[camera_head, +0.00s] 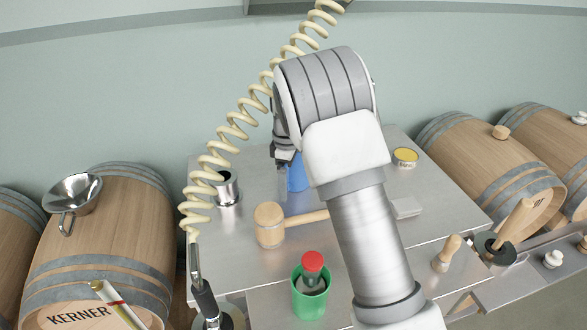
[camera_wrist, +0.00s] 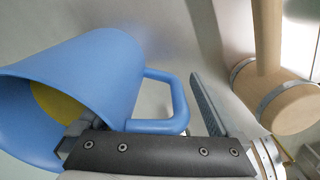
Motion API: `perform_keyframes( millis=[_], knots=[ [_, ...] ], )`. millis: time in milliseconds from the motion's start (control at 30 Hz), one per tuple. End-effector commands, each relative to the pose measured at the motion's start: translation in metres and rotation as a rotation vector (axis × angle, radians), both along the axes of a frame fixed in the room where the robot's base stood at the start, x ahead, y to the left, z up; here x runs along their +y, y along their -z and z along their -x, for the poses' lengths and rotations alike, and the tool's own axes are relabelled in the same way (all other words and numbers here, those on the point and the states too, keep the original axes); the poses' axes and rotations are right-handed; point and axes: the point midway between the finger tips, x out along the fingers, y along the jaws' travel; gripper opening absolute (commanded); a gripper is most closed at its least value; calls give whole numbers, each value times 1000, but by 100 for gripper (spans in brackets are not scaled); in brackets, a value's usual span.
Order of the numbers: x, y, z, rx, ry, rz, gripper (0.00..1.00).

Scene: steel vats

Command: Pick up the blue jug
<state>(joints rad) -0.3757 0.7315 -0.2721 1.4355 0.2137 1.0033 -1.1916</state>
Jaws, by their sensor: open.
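The blue jug (camera_head: 298,175) stands on the steel table in the head view, mostly hidden behind my gripper and arm. In the wrist view the jug (camera_wrist: 100,75) fills the left side, with its open mouth toward the lower left and its handle (camera_wrist: 178,105) toward the right. Something yellow shows inside the mouth. My gripper (camera_head: 282,172) is open at the jug. In the wrist view (camera_wrist: 145,110) one finger is right of the handle and the other is at the jug's mouth, partly hidden. The handle lies between them; I cannot tell whether either finger touches.
A wooden mallet (camera_head: 270,225) lies close to the jug on the steel table (camera_head: 240,265). A green cup (camera_head: 311,297) with a red-topped item stands nearer, a metal cup (camera_head: 227,188) to the left, a yellow-topped tin (camera_head: 405,157) to the right. A coiled hose (camera_head: 240,120) hangs left of my arm.

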Motion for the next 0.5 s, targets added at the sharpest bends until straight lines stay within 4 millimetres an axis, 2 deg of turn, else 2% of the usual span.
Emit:
perform_keyframes(
  millis=[133, 500],
  knots=[
    [0, 0, 0, 0, 0, 0, 98],
    [0, 0, 0, 1, 0, 0, 32]
  ],
)
